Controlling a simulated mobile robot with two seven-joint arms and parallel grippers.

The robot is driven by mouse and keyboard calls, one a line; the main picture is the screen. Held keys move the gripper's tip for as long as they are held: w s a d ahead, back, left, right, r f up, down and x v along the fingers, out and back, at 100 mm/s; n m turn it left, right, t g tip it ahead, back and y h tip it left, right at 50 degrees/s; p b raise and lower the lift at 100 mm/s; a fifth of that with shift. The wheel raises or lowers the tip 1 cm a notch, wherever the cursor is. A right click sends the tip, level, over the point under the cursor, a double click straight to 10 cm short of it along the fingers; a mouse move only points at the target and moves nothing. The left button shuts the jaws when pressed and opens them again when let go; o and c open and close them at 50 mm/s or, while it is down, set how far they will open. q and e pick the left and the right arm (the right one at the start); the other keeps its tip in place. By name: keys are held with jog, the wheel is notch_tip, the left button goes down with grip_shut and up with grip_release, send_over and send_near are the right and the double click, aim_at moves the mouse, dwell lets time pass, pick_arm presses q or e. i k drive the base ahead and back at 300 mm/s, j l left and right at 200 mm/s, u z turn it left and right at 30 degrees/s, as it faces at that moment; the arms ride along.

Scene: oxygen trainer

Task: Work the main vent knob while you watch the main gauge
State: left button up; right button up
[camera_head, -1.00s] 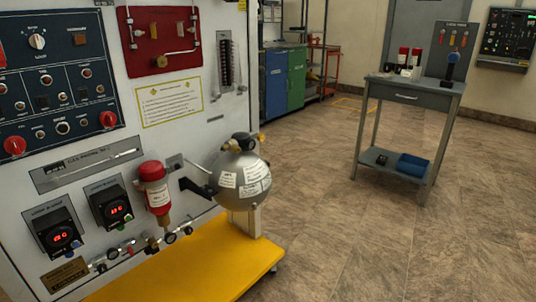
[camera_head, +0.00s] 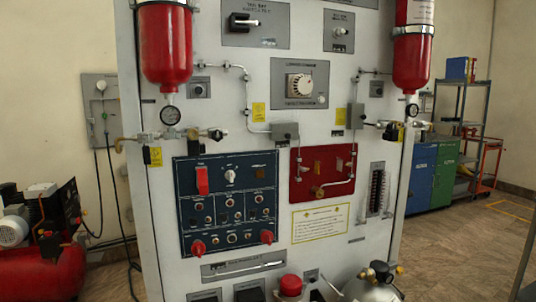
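The trainer's white panel (camera_head: 370,215) fills the middle of the head view. A round gauge (camera_head: 171,115) hangs under the left red cylinder, and another gauge (camera_head: 412,110) is under the right one. The labels are too small to tell which knob is the main vent or which gauge is the main one. Neither of my grippers is in view.
A dark blue switch panel (camera_head: 210,215) with red knobs is at lower left of the trainer. A silver sphere (camera_head: 375,288) juts out at the bottom. A red compressor (camera_head: 45,265) stands at left; cabinets (camera_head: 420,175) stand behind at right. Floor shows free at right.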

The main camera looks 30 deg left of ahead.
aim_at(217, 135)
jog(key=u, duration=1.15)
